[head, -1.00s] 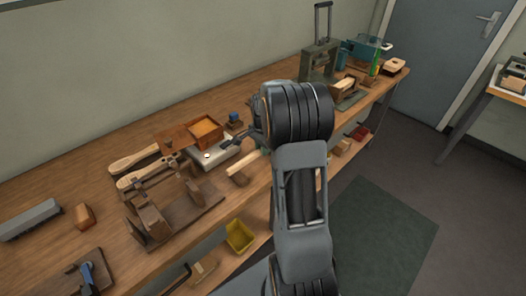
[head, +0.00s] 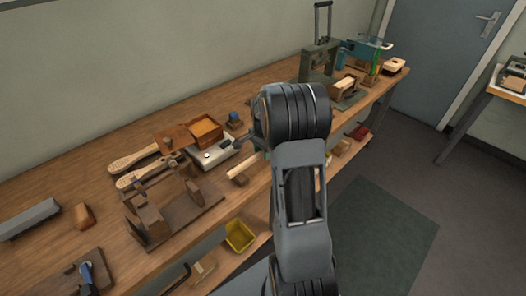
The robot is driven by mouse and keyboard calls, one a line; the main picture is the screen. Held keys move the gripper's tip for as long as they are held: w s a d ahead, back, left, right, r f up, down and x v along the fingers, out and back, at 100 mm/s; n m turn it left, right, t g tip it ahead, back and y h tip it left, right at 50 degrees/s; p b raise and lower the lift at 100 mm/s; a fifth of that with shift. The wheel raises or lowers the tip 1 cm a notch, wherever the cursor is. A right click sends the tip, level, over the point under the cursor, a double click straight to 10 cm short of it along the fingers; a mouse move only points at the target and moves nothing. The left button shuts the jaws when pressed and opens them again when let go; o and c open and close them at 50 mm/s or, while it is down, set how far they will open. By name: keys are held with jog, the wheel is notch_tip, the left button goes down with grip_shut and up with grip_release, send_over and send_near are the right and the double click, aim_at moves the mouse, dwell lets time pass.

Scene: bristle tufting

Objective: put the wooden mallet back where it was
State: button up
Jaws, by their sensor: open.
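What looks like the wooden mallet (head: 243,167), a pale handle with a darker brown block at its near end, lies near the front edge of the bench, just left of my arm. My gripper (head: 241,143) is small and dark in the head view, above the bench behind the mallet and beside the grey scale-like box. It is open and appears apart from the mallet. My arm's large black joint hides part of the bench behind it, and the fingertips are hard to make out.
A yellow bin (head: 240,236) sits below the front edge. Bare bench lies along the wall.

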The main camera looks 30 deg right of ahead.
notch_tip(320, 180, up, 12)
jog(key=p, duration=0.1)
jog(key=s+a+n+t, duration=0.3)
jog(key=s+a+n, duration=1.3)
jog(key=a, duration=0.2)
jog(key=shift+s+a+r, duration=0.2)
jog(key=shift+s+a, duration=0.1)
jog(key=shift+s, duration=0.1)
notch_tip(320, 180, up, 6)
jog(key=p, duration=0.5)
jog(key=shift+s+r+t+p, duration=0.2)
jog(key=shift+r+t+p, duration=0.05)
jog(key=shift+t+p, duration=0.1)
